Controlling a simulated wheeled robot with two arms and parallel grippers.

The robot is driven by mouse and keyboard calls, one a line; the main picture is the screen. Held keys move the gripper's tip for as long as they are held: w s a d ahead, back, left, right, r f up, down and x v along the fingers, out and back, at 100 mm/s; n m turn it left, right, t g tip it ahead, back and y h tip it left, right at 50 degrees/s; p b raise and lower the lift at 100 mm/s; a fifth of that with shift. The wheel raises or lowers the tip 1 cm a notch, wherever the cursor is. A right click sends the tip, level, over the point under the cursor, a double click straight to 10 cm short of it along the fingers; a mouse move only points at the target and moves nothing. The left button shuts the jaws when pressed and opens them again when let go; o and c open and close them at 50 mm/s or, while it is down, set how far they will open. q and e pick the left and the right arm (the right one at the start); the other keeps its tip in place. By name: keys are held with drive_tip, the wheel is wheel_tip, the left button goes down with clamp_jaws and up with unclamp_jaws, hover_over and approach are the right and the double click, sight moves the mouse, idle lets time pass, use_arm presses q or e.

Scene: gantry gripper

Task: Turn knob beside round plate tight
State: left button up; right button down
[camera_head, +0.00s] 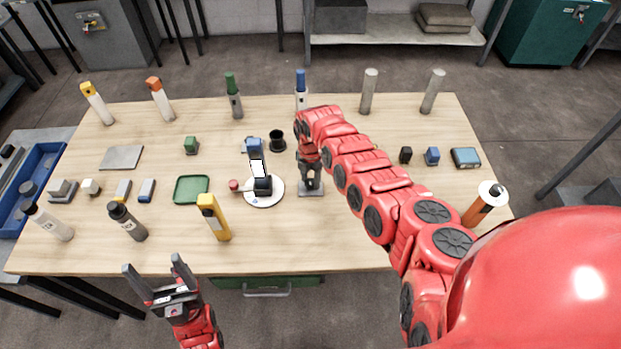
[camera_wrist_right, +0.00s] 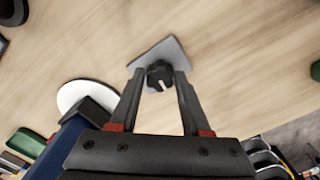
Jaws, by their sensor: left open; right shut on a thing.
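The knob (camera_wrist_right: 160,78) is black with a white mark and sits on a grey square base (camera_head: 311,192). In the head view my gripper hides most of the knob. The round white plate (camera_head: 267,201) lies just left of it and also shows in the right wrist view (camera_wrist_right: 72,95). A blue, white and black upright object (camera_head: 257,170) stands on the plate. My right gripper (camera_wrist_right: 159,73) points down, its two fingers shut on the knob's sides. My left gripper (camera_head: 154,265) is open and empty, off the table's front edge.
A yellow bottle (camera_head: 213,218), a green tray (camera_head: 191,190) and a small red-ended piece (camera_head: 234,185) are left of the plate. A black cup (camera_head: 277,140) stands behind it. Several bottles and cylinders line the back. My right arm spans the table's right half.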

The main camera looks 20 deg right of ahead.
drive_tip(key=m, duration=0.4)
drive_tip(key=shift+r, duration=0.1)
drive_tip(key=m, duration=0.4)
drive_tip(key=shift+m+p, duration=0.35)
drive_tip(key=shift+m, duration=0.05)
drive_tip(key=m, duration=0.2)
drive_tip(key=shift+m, duration=0.3)
drive_tip(key=shift+f+m+b, duration=0.2)
drive_tip(key=shift+m+b, duration=0.3)
drive_tip(key=shift+m, duration=0.4)
drive_tip(key=shift+m+b, duration=0.6)
drive_tip(key=shift+m, duration=0.3)
drive_tip(key=m+b, duration=0.6)
drive_tip(key=shift+f+b, duration=0.1)
drive_tip(key=shift+b, duration=0.25)
drive_tip(key=shift+m+b, duration=0.6)
drive_tip(key=shift+m, duration=0.5)
drive_tip(key=shift+r+m+b, duration=0.2)
drive_tip(key=shift+m+b, duration=0.15)
drive_tip(key=shift+m, duration=1.45)
drive_tip(key=m, duration=0.4)
drive_tip(key=shift+r, duration=0.1)
drive_tip(key=shift+m, duration=2.1)
